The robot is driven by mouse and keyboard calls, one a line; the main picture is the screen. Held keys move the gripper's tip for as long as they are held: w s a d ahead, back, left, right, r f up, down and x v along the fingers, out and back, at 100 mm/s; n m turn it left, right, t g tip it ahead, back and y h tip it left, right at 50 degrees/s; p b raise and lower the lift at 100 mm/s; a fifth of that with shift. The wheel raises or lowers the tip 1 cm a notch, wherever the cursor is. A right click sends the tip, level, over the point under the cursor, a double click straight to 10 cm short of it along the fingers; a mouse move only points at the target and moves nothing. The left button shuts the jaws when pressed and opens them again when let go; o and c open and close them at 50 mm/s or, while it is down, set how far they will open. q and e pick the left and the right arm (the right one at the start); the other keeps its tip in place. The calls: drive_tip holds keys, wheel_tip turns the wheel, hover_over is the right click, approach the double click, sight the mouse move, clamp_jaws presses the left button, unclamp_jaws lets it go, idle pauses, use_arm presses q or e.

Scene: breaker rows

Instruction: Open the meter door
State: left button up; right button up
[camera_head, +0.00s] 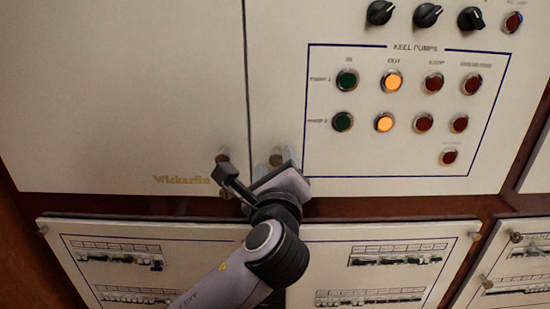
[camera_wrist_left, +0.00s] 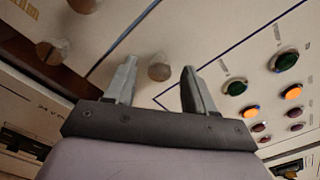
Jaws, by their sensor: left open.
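Two large cream upper panels meet at a vertical seam: a left panel (camera_head: 120,90) lettered "Wickarlin" and a right panel (camera_head: 275,80) with the keel pump controls. No label in view marks either as the meter door. Small round knobs sit at their lower corners by the seam, one on the left panel (camera_head: 222,157) and one on the right panel (camera_head: 276,157). My left gripper (camera_head: 250,178) is open at these corners. In the left wrist view a round knob (camera_wrist_left: 159,71) shows between its spread fingers (camera_wrist_left: 158,84); contact cannot be told. My right gripper is not in view.
Green, orange and red buttons (camera_head: 394,80) and black rotary knobs (camera_head: 427,15) sit on the right panel. Below a dark wooden rail (camera_head: 400,207) are breaker panels with rows of switches (camera_head: 400,255). My left arm covers part of them.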

use_arm(q)
drive_tip(key=shift+w, duration=1.45)
clamp_jaws()
drive_tip(key=shift+s, duration=0.1)
